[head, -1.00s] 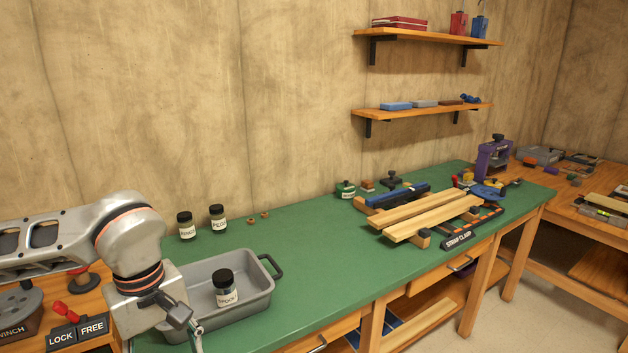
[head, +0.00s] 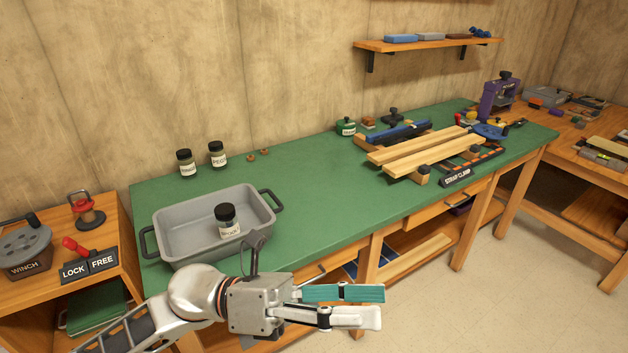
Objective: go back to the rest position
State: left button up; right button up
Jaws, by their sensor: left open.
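My left gripper (head: 352,304) is low in the head view, in front of the green bench's front edge. Its two fingers point right and stand apart with nothing between them. My left arm comes in from the lower left. My right gripper is not in view. A grey tray (head: 172,219) with dark handles sits on the bench (head: 305,208) behind the gripper. A labelled jar with a black lid (head: 228,221) stands in the tray, apart from the gripper.
Two more jars (head: 187,163) stand behind the tray. Wooden boards (head: 425,152) and a strap clamp (head: 457,176) lie on the bench's right part. A winch (head: 25,251) and a lock/free lever (head: 84,252) are on a side bench at left. Floor at lower right is clear.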

pick_arm(q)
jog(key=w+a+n+t+h, duration=0.25)
jog(key=w+n+t, duration=0.35)
jog(key=n+t, duration=0.3)
jog(key=w+a+f+n+t+y, duration=0.5)
jog(key=f+n, duration=0.3)
jog(key=n, duration=0.3)
jog(key=w+a+f+n+t+y, duration=0.3)
jog(key=a+f+n+t+y, duration=0.3)
jog(key=n, duration=0.5)
jog(key=s+a+f+n+g+y, duration=0.1)
jog(key=s+a+f+n+y, duration=0.2)
jog(key=f, duration=0.6)
jog(key=s+a+f+n+g+y, duration=0.2)
jog(key=s+a+f+n, duration=0.3)
jog(key=f, duration=0.4)
jog(key=s+a+f+n+g+y, duration=0.2)
jog(key=s+a+f+n+y, duration=0.1)
jog(key=f, duration=0.7)
jog(key=s+a+n, duration=0.1)
jog(key=s+n, duration=0.1)
jog(key=shift+s+a+y, duration=0.35)
jog(key=shift+s+a, duration=0.05)
